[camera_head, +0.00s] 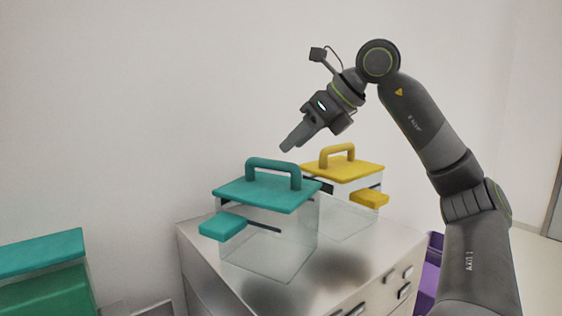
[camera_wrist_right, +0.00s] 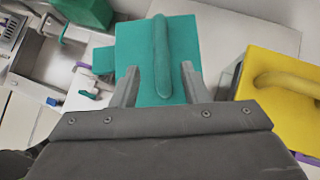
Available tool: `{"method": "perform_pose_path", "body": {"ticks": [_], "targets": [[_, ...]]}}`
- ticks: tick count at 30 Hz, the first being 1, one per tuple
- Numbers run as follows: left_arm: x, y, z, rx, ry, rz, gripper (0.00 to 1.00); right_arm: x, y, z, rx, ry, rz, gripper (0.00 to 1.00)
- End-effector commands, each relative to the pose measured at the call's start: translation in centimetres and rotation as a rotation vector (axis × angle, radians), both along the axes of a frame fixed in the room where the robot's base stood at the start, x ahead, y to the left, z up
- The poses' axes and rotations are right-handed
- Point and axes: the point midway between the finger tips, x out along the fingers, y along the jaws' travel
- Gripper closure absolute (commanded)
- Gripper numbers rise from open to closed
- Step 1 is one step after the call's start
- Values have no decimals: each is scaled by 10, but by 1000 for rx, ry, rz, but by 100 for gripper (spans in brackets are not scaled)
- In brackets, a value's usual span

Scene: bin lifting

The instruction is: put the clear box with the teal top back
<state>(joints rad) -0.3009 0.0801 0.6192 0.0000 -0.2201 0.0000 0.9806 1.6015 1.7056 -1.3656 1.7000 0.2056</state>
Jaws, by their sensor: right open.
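The clear box with the teal top (camera_head: 265,235) stands on a metal cabinet in the head view. It has a teal arched handle (camera_head: 273,170) and a teal side block. My right gripper (camera_head: 290,145) is above and slightly behind that handle, apart from it, pointing down and left. In the right wrist view, the teal top (camera_wrist_right: 135,45) and its handle (camera_wrist_right: 160,55) lie beyond the open fingers of my right gripper (camera_wrist_right: 162,80). The handle appears between the two fingers, with nothing held. My left gripper is not in view.
A clear box with a yellow top (camera_head: 345,195) stands close behind and right of the teal one; its top also shows in the right wrist view (camera_wrist_right: 285,95). The metal cabinet (camera_head: 205,270) has bare room at its front right. A green bin (camera_head: 45,285) is at lower left, a purple bin (camera_head: 430,275) at right.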

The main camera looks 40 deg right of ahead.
Motion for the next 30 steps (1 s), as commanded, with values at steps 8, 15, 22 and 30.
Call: {"method": "perform_pose_path", "body": {"ticks": [8,15,22,30], "targets": [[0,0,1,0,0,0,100,-24,-8,26,1,0,-1,59],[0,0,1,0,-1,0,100,-26,-9,27,0,1,-1,59],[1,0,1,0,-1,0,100,-25,-9,27,0,1,-1,59],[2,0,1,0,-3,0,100,-25,-8,27,0,1,-1,59]]}}
